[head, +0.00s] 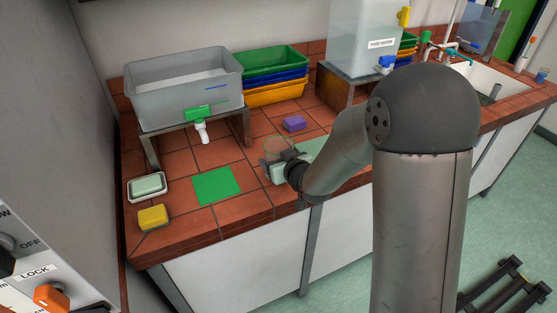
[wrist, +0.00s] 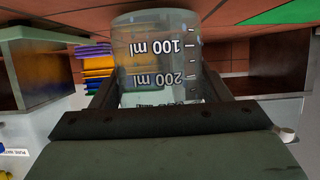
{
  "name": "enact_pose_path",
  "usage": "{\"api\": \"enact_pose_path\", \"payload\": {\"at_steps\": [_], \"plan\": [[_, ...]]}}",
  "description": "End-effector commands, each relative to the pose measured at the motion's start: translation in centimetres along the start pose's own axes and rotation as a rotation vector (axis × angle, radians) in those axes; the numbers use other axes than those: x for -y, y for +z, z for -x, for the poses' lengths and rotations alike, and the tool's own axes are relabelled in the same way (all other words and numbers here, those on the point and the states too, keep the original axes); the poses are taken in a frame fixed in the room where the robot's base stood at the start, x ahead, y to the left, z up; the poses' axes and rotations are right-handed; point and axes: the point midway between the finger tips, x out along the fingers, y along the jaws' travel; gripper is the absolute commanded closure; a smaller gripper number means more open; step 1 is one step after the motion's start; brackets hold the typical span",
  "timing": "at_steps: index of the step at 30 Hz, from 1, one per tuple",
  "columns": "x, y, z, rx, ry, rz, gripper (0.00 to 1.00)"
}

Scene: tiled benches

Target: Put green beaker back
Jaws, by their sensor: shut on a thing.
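A clear beaker (head: 279,147) with volume marks is at my gripper, over the front part of the tiled bench. My gripper (head: 284,163) is shut on it. In the wrist view the beaker (wrist: 160,55) stands between the two fingers; that view is upside down, and the beaker is upright. I cannot tell if its base touches the tiles. A flat green square (head: 217,186) lies bare on the bench, left of the beaker; its edge also shows in the wrist view (wrist: 285,12).
A grey tub (head: 184,82) with a green tap stands on a raised stand behind. Stacked coloured trays (head: 275,75) and a purple block (head: 294,124) are farther back. A soap dish (head: 147,187) and yellow sponge (head: 153,217) lie left. A water tank (head: 362,35) stands right.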

Motion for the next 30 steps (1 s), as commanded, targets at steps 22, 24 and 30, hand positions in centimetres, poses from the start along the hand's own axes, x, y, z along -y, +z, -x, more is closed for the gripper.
{"api": "enact_pose_path", "payload": {"at_steps": [22,24,30], "plan": [[0.0,0.9,-0.37,-0.002,-0.001,0.0,0.08],[0.01,0.89,-0.37,-0.002,-0.001,0.0,0.08],[-0.05,0.57,0.36,-0.003,0.0,0.001,0.08]]}}
